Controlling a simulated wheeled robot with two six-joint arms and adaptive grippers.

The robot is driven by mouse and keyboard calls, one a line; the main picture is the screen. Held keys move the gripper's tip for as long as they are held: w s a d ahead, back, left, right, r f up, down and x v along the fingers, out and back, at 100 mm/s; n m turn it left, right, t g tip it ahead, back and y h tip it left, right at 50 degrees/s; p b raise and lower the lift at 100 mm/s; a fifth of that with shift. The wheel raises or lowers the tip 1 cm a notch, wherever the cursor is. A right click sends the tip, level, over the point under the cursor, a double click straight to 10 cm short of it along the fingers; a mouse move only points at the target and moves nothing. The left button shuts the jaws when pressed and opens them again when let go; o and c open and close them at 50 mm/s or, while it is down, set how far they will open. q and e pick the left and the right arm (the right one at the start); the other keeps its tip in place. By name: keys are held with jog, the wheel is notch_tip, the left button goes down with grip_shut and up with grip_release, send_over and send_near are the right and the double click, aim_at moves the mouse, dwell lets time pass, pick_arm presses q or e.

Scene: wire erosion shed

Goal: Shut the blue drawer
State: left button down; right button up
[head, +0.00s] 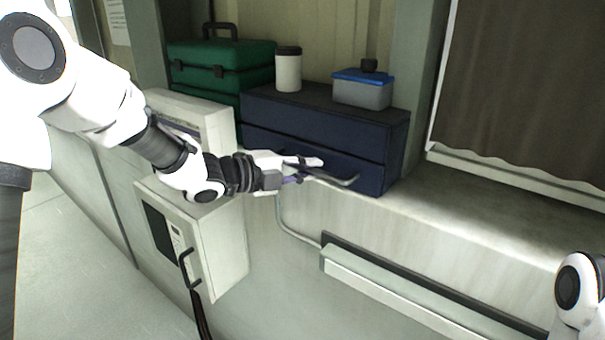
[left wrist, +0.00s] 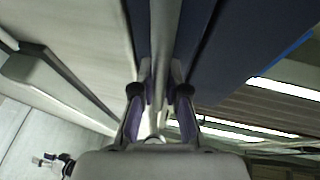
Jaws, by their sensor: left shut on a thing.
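The dark blue drawer unit (head: 318,118) stands on the pale ledge and has an upper and a lower drawer front. A grey bar handle (head: 345,181) shows in front of the lower blue drawer (head: 366,174). Any gap around that drawer is too small to tell. My left gripper (head: 306,169) is shut on the handle. In the left wrist view the handle (left wrist: 161,50) runs between the two fingers (left wrist: 158,108), with the blue front (left wrist: 230,50) beside it. My right gripper is out of view; only part of that arm shows at lower right.
A white cup with dark lid (head: 288,70) and a blue-lidded box (head: 362,89) stand on the unit. A green case (head: 218,62) is at its left. A grey control box (head: 205,250) hangs below my left arm. The ledge (head: 480,190) to the right is clear.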

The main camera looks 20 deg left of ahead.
pick_arm(q)
jog(key=c, duration=1.4)
grip_release()
jog(key=shift+r, duration=0.1)
jog(key=shift+o, duration=1.1)
jog(key=shift+w, duration=0.15)
jog(key=shift+w+d, duration=0.1)
jog(key=shift+w, duration=0.05)
jog(key=v, duration=1.2)
